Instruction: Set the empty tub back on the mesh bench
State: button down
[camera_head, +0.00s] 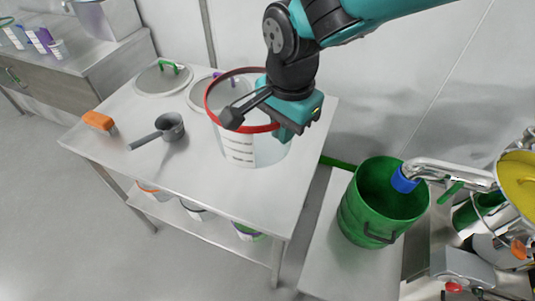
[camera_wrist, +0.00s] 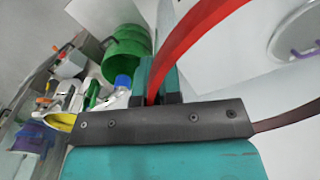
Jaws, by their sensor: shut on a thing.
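A pale, see-through tub (camera_head: 238,150) with a red rim and a printed label is upright at the right part of a steel bench (camera_head: 222,195). I see no contents through its open top, but my arm covers part of it. My gripper (camera_head: 284,132) is shut on the right side of the rim. In the wrist view the red rim (camera_wrist: 200,32) runs between my teal fingers (camera_wrist: 157,82). I cannot tell whether the tub's base touches the bench top. No mesh pattern shows on this top.
The bench also bears a grey scoop (camera_head: 170,125), an orange-handled tool (camera_head: 98,121) and two round lids (camera_head: 160,80). Several tubs sit on its lower shelf. A green drum (camera_head: 350,215) stands to the right under a metal pipe (camera_head: 450,172). The bench's front left is clear.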

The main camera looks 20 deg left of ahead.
notch_tip(320, 180, down, 18)
jog(key=p, duration=0.4)
jog(key=shift+p, duration=0.3)
jog(key=shift+f, duration=0.3)
jog(key=shift+f, duration=0.2)
jog(key=c, duration=1.3)
grip_release()
jog(key=shift+r, duration=0.1)
jog(key=shift+r, duration=0.1)
